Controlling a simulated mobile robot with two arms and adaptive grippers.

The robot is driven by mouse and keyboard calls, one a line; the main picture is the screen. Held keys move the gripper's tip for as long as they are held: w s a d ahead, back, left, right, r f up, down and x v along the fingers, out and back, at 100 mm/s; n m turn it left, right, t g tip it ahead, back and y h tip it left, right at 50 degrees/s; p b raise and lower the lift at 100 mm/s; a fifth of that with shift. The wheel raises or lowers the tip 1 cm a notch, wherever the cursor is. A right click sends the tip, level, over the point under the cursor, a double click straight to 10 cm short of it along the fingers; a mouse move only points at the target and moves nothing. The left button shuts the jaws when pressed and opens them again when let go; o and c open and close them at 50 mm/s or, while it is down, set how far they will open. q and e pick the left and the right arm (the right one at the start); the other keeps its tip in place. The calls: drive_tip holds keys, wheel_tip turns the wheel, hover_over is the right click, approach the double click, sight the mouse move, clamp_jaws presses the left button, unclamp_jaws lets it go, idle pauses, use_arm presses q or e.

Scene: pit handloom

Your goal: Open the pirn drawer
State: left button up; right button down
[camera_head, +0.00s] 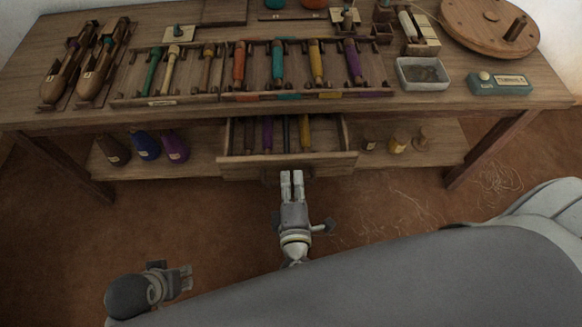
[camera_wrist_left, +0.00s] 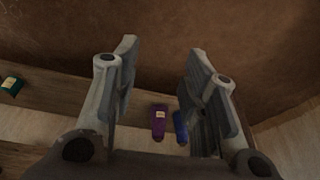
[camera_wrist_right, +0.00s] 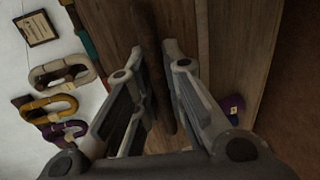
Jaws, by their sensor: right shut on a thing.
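The pirn drawer (camera_head: 290,167) under the wooden table is pulled partly out. Several pirns in dark, purple and ochre colours show inside it. My right gripper (camera_head: 292,177) is at the middle of the drawer's front, shut on its handle, which the fingers largely hide in the head view. In the right wrist view a dark bar runs between the fingers (camera_wrist_right: 160,75). My left gripper (camera_head: 184,279) is low at the left, away from the drawer. Its fingers stand apart and empty in the left wrist view (camera_wrist_left: 165,70).
The table top (camera_head: 215,112) holds a rack of coloured pirns (camera_head: 165,100), two shuttles (camera_head: 62,75), a grey tray (camera_head: 423,73) and a teal box (camera_head: 498,85). Cones (camera_head: 146,146) stand on the lower shelf left of the drawer. Table legs (camera_head: 490,150) flank open floor.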

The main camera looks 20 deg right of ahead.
use_arm(q)
drive_tip(key=shift+b+v, duration=0.35)
drive_tip(key=shift+v, duration=1.5)
use_arm(e)
drive_tip(key=shift+f+v, duration=0.2)
drive_tip(key=shift+v, duration=0.7)
drive_tip(key=shift+f+v, duration=0.2)
drive_tip(key=shift+v, duration=0.7)
drive_tip(key=shift+f+v, duration=0.15)
drive_tip(key=shift+v, duration=0.75)
use_arm(q)
drive_tip(key=shift+w, duration=0.15)
use_arm(e)
drive_tip(key=shift+s, duration=0.1)
drive_tip(key=c, duration=1.5)
unclamp_jaws()
drive_tip(key=v, duration=0.7)
drive_tip(key=shift+s+a, duration=0.1)
drive_tip(key=shift+s, duration=0.1)
